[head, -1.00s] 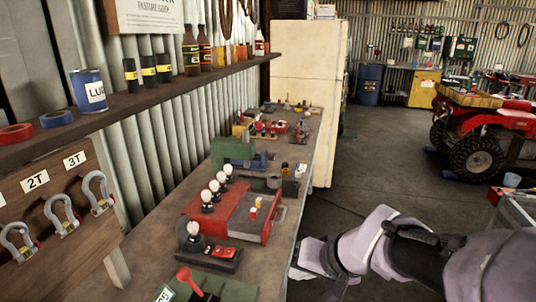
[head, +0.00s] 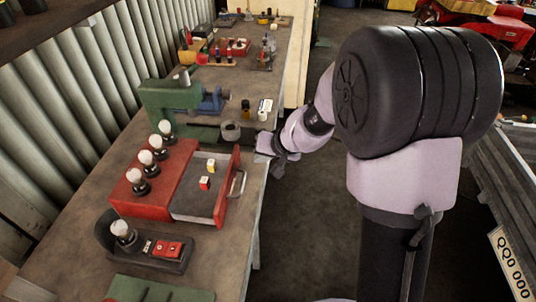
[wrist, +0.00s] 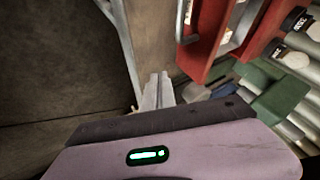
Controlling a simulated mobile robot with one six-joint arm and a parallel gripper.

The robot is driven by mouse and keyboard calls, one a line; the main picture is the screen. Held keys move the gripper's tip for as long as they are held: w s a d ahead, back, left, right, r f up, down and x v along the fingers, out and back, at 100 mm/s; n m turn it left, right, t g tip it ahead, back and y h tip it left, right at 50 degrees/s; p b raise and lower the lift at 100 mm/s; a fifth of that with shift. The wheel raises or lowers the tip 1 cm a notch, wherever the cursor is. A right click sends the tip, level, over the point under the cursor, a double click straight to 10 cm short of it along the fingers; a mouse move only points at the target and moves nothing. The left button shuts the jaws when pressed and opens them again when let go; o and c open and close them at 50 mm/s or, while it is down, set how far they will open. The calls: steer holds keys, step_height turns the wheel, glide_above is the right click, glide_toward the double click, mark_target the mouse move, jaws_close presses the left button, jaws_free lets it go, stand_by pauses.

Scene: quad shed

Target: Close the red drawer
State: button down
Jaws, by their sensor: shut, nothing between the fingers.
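The red drawer (head: 222,190) is pulled out to the right from its red box (head: 157,180) on the workbench. Its grey tray holds a yellow-and-white block (head: 211,166) and a red-and-white block (head: 205,183). A metal handle (head: 238,184) is on its front; the handle also shows in the wrist view (wrist: 184,22). My gripper (head: 262,152) is at the bench's right edge, beyond and right of the handle, apart from it. In the wrist view its fingers (wrist: 157,90) are together and empty, with the drawer's red front (wrist: 210,40) up and to the right.
A black tray with a red switch (head: 167,248) lies nearer. The floor right of the bench is open.

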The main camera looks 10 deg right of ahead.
mark_target(205, 154)
steer(key=shift+w+a+f+p, duration=0.15)
steer(key=shift+w+a, duration=0.2)
steer(key=shift+a, duration=0.35)
steer(key=shift+w+a+f+p, duration=0.1)
steer(key=shift+w+a, duration=0.2)
steer(key=shift+a, duration=0.35)
steer(key=shift+w+a+f+p, duration=0.15)
steer(key=shift+w+a, duration=0.2)
steer(key=shift+a, duration=0.35)
steer(key=w+a, duration=0.1)
steer(key=a, duration=0.2)
steer(key=w+a+p, duration=0.1)
steer(key=a, duration=0.3)
steer(key=w+a+p, duration=0.1)
steer(key=w+a, duration=0.1)
steer(key=a, duration=0.2)
steer(key=shift+r, duration=0.1)
